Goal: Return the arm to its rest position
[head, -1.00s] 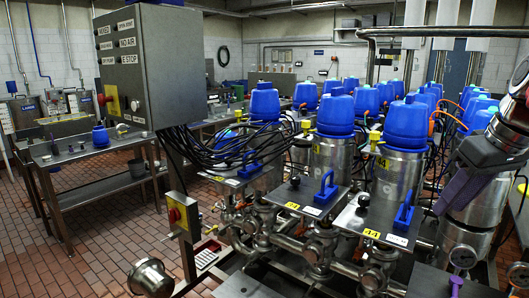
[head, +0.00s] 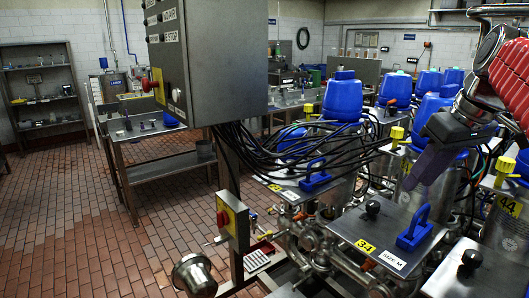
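My gripper (head: 432,160) hangs at the right of the head view, dark at its body with a purple-grey finger pointing down and left. It appears in front of the blue-capped valve units, and nothing is seen held in it. Whether its fingers are open or shut cannot be made out. My arm comes in from the upper right edge, bent, with its upper part cut off by the frame.
Steel valve units with blue caps (head: 343,100) and blue handles (head: 414,228) crowd the right side below and behind my gripper. A grey control box (head: 207,60) with black cables (head: 290,155) stands left of them. Brick floor (head: 75,225) is open at the left.

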